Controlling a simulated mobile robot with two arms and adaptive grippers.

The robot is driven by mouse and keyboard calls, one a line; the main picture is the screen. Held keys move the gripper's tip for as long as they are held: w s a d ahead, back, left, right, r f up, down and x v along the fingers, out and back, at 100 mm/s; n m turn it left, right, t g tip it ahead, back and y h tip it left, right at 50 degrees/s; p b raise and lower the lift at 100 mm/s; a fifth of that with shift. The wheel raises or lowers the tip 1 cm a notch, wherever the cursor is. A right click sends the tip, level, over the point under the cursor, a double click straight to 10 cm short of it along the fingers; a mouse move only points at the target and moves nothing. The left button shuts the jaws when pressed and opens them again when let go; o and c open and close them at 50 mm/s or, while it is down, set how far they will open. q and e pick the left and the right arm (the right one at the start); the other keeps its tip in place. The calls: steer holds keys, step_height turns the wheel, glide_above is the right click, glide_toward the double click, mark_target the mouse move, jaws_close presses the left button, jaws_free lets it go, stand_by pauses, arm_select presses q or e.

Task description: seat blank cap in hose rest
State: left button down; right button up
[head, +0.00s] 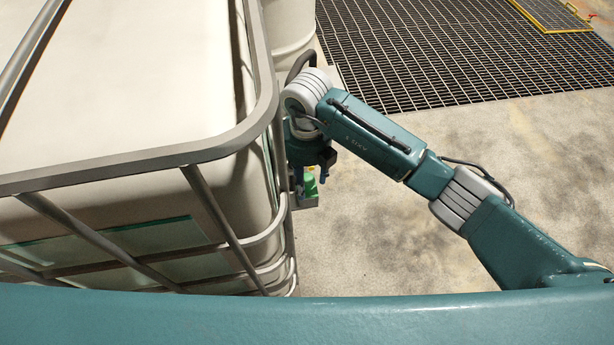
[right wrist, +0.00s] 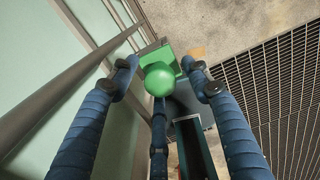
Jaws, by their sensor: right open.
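A green piece with a round knob (right wrist: 159,80) and a flat-sided green part (right wrist: 152,53) behind it is in the right wrist view; I take it for the blank cap. Its green also shows small in the head view (head: 310,185), beside the tank's cage. My right gripper (right wrist: 162,86) has blue fingers spread around the knob, with gaps at both sides; it is open. In the head view the right gripper (head: 311,184) points down and partly covers the green piece. I cannot make out the hose rest for certain. My left gripper is out of view.
A large white tank in a grey tubular cage (head: 283,190) stands close to the left of my right gripper. Dark floor grating (head: 430,45) lies at the back. A pale drum (head: 290,25) stands behind the tank. The concrete floor (head: 370,240) in front is clear.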

step_height(320, 180, up, 12)
stand_by(0.5)
stand_by(0.5)
